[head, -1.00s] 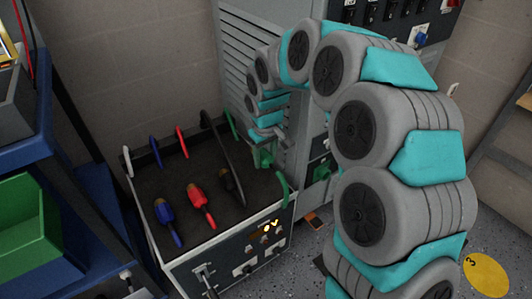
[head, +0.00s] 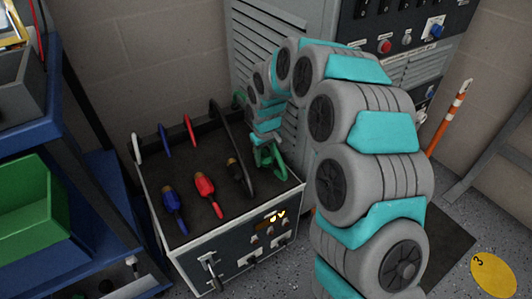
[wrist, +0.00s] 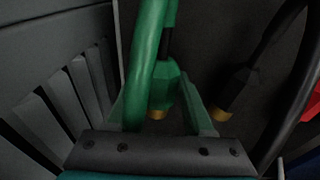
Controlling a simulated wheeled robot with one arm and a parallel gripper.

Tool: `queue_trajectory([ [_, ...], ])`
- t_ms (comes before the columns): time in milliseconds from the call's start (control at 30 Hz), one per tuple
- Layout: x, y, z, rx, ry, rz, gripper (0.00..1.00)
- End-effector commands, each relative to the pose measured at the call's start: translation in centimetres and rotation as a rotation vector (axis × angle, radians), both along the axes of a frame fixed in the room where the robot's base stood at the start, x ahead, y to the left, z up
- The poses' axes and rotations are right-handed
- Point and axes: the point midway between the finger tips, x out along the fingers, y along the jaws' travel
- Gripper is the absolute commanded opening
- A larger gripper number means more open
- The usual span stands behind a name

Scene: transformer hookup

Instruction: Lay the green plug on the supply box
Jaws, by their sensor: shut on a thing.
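The supply box (head: 180,243) has a dark top and a grey front panel. My gripper (head: 268,160) is over the right part of its top, beside the grey cabinet. In the wrist view my gripper (wrist: 162,112) is shut on the green plug (wrist: 165,84), whose brass tip shows between the fingers. A thick green cable (wrist: 148,45) runs up from it. In the head view the plug is hard to tell from the green cable and fingers. I cannot tell whether the plug touches the top.
The black plug is close to my gripper in the wrist view (wrist: 238,85). The grey cabinet (head: 265,40) stands behind. A blue shelf (head: 95,215) stands left.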

Motion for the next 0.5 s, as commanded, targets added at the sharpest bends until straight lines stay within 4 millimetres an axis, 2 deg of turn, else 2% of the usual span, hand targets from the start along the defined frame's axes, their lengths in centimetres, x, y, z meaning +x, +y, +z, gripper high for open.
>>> queue_trajectory([
  [367, 0.02, -0.03, -0.56, 0.000, 0.000, 0.000, 0.00],
  [400, 0.02, -0.03, -0.56, 0.000, 0.000, 0.000, 0.56],
  [500, 0.01, -0.03, -0.56, 0.000, 0.000, 0.000, 0.67],
])
